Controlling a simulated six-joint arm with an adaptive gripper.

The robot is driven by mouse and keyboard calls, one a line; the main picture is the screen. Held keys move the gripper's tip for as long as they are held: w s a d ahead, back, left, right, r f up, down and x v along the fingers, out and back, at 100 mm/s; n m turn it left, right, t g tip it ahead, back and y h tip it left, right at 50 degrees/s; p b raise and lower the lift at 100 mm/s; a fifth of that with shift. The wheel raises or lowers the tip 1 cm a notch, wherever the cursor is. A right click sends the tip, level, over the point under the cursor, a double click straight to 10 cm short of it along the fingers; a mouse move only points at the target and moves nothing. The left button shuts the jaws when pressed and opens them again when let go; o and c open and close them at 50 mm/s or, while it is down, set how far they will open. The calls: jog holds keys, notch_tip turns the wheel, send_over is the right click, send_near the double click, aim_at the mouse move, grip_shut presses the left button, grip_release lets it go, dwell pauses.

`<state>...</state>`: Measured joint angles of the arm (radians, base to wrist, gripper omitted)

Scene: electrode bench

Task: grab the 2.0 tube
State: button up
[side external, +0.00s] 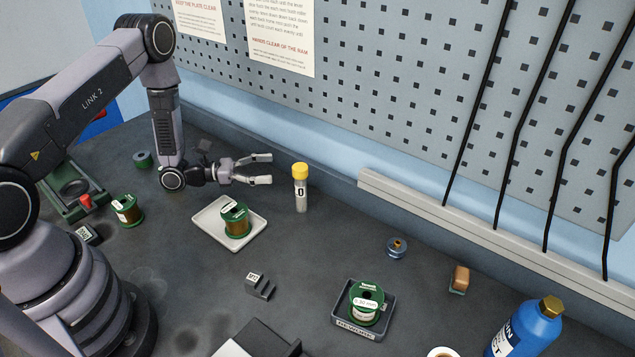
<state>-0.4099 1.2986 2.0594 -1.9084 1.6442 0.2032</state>
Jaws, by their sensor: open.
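A clear tube with a yellow cap (301,187) stands upright on the dark bench, near the back wall. Its white label shows a dark mark, partly turned away, so I cannot read it as 2.0. My gripper (262,169) is open and empty, pointing right toward the tube. Its fingertips are a short gap to the left of the tube, at about the height of its upper half in the picture. Nothing is between the fingers.
A white tray (204,222) with a green spool (236,221) stands just in front of my gripper. A grey bin (344,325) holds another spool (367,300). A blue bottle (524,330) stands at the front right.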

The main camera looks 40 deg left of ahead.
aim_at(300, 167)
jog(key=x, duration=0.7)
jog(key=shift+d+f, duration=0.1)
jog(key=shift+d, duration=0.2)
grip_shut()
